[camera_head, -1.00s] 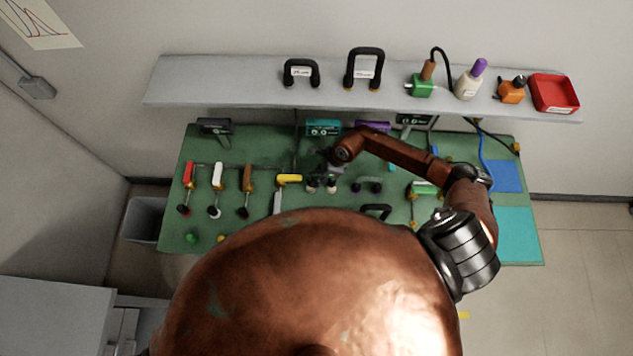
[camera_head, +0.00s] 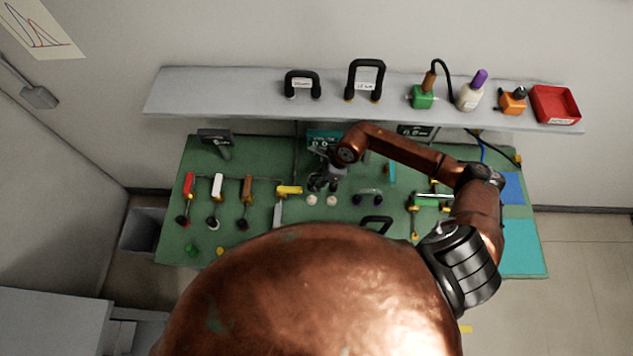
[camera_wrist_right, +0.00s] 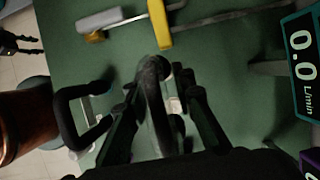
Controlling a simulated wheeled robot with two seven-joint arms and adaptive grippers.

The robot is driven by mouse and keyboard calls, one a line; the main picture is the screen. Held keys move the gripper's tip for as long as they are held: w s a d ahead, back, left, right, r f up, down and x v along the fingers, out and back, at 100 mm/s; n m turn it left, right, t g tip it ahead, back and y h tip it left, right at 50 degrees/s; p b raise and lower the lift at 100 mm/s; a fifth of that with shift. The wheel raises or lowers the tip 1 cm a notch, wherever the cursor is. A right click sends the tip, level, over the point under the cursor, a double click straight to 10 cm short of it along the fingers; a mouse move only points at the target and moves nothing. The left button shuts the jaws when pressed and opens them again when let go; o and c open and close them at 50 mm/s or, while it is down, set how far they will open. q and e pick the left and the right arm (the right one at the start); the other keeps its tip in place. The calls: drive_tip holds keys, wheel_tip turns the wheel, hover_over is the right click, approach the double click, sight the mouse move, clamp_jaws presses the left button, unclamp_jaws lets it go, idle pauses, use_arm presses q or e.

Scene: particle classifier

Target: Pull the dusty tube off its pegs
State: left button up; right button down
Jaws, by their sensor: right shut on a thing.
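My right gripper (camera_head: 324,182) is over the middle of the green bench. In the right wrist view its two dark fingers (camera_wrist_right: 165,118) are shut on a dark, greyish curved tube (camera_wrist_right: 152,82). In the head view the tube's dark ends show just above two pale pegs (camera_head: 321,200), with a small gap between. The pegs' tops look bare. A dark pronged shape (camera_wrist_right: 16,42) at the left edge of the wrist view may be my left gripper; its state is unclear. My left gripper is not seen in the head view.
A yellow-handled valve (camera_head: 289,190) stands close left of the pegs, and a dark two-ended fitting (camera_head: 367,199) to the right. A black U-shaped tube (camera_head: 376,222) lies nearer me. A teal meter (camera_wrist_right: 300,65) reads 0.0 L/min. The shelf (camera_head: 230,98) runs behind.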

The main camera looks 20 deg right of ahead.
sight(316, 174)
drive_tip(key=shift+r+p, duration=0.95)
drive_tip(key=shift+r, duration=1.05)
drive_tip(key=shift+r+p, duration=0.5)
drive_tip(key=shift+r, duration=1.05)
drive_tip(key=shift+f, duration=0.1)
